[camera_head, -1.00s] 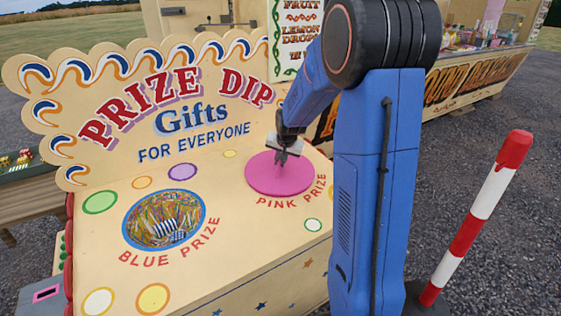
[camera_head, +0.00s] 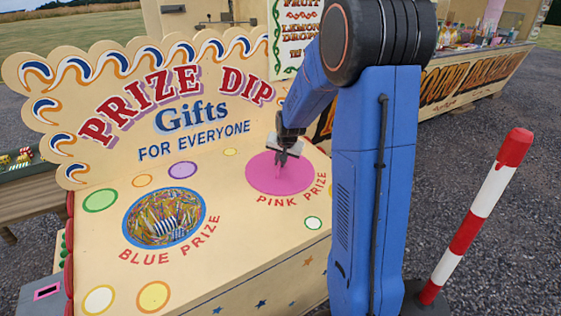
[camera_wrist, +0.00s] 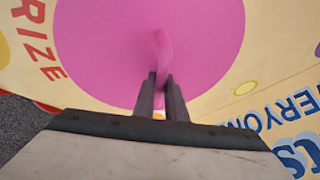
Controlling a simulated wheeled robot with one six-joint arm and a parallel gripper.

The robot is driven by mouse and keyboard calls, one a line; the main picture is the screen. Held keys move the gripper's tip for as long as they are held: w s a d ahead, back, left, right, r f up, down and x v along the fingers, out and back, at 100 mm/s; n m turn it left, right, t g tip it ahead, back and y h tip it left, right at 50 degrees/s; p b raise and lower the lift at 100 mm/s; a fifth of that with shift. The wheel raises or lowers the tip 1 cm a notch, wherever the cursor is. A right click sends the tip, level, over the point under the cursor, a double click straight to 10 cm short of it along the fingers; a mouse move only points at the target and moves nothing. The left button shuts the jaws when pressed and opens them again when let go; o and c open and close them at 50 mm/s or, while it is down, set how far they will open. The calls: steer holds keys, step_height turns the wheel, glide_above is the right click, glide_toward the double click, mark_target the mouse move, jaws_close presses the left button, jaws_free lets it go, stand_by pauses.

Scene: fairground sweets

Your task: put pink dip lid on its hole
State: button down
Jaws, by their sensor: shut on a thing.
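The pink dip lid (camera_head: 262,182) is a flat pink disc lying at the PINK PRIZE lettering on the cream counter. My gripper (camera_head: 283,160) is above the disc, pointing down. In the wrist view, my gripper (camera_wrist: 163,90) is shut on the lid's pink handle, which stands up from the disc (camera_wrist: 100,50). The disc looks flat against the counter, and no opening shows around its edge. I cannot tell whether it is fully seated.
An open blue-rimmed hole (camera_head: 128,226) filled with colourful shreds and a striped item lies to the left on the counter (camera_head: 225,255). The PRIZE DIP board (camera_head: 185,110) stands behind. A red and white post (camera_head: 480,215) stands at the right.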

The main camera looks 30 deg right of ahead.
steer(key=c, duration=1.7)
jaws_free()
steer(key=v, duration=1.7)
steer(key=shift+s+r, duration=0.1)
steer(key=shift+r, duration=0.05)
steer(key=s+a+n, duration=0.3)
steer(key=s+a, duration=0.2)
steer(key=s, duration=0.5)
steer(key=s+a+f+n+y, duration=0.1)
steer(key=s+a+n, duration=0.2)
steer(key=s+a, duration=0.3)
steer(key=s+a+f+n, duration=0.1)
steer(key=s+a+n, duration=0.2)
steer(key=s, duration=1.3)
steer(key=shift+a+f+g+y, duration=0.1)
steer(key=shift+a+g+y, duration=0.1)
steer(key=shift+a, duration=0.4)
steer(key=shift+a+f+g+y, duration=0.1)
steer(key=shift+a+f+g, duration=0.1)
steer(key=shift+a, duration=0.4)
